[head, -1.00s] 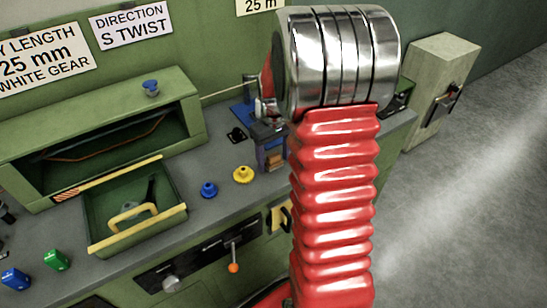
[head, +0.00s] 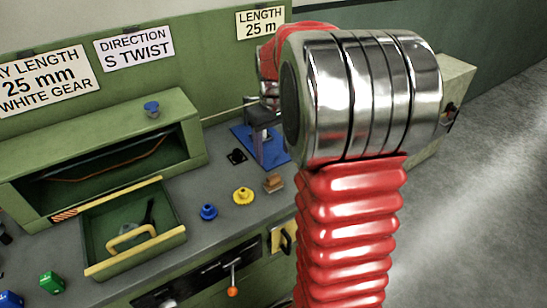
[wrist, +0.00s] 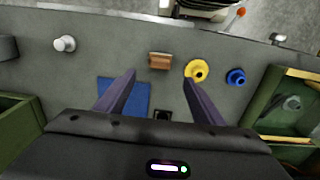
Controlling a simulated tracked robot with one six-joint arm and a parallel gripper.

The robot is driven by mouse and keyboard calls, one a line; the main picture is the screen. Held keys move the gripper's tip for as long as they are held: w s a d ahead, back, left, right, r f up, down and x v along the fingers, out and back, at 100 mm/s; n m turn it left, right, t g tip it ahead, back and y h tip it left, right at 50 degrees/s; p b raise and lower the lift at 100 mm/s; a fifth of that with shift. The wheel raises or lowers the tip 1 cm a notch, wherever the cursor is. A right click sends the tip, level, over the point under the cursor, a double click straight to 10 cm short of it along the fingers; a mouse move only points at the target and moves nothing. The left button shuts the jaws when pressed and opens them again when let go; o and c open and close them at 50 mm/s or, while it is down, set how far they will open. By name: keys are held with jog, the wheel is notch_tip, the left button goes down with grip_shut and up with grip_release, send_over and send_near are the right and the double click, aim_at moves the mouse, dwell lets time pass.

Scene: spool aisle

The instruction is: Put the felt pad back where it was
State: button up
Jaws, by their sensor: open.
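A small brown block-like piece (head: 273,183), which may be the felt pad, stands on the grey bench right of the yellow knobbed piece. In the wrist view the brown piece (wrist: 160,61) lies beyond my fingertips, apart from them. My gripper (wrist: 160,80) is open and empty, its two dark fingers wide apart. In the head view my gripper (head: 264,128) is over the blue mat (head: 240,134), partly hidden by my arm. The blue mat (wrist: 131,97) also shows beside the left finger in the wrist view. A small black square piece (head: 237,156) lies left of the mat.
A yellow knobbed piece (head: 243,196) and a blue one (head: 208,212) stand near the brown piece. A green drawer-like tray (head: 172,239) with a yellow handle is at the left. A white knobbed piece (wrist: 64,44) is on the bench in the wrist view.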

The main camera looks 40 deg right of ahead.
dwell(0.6)
jog(key=s+a+r+t, duration=0.1)
jog(key=s+a+r, duration=0.2)
jog(key=a, duration=0.3)
jog(key=s+a+r+t, duration=0.1)
jog(key=s+a+r, duration=0.2)
jog(key=a, duration=0.3)
jog(key=s+a+t, duration=0.3)
jog(key=s+a, duration=0.7)
jog(key=s, duration=0.1)
jog(key=shift+a+n+t, duration=0.3)
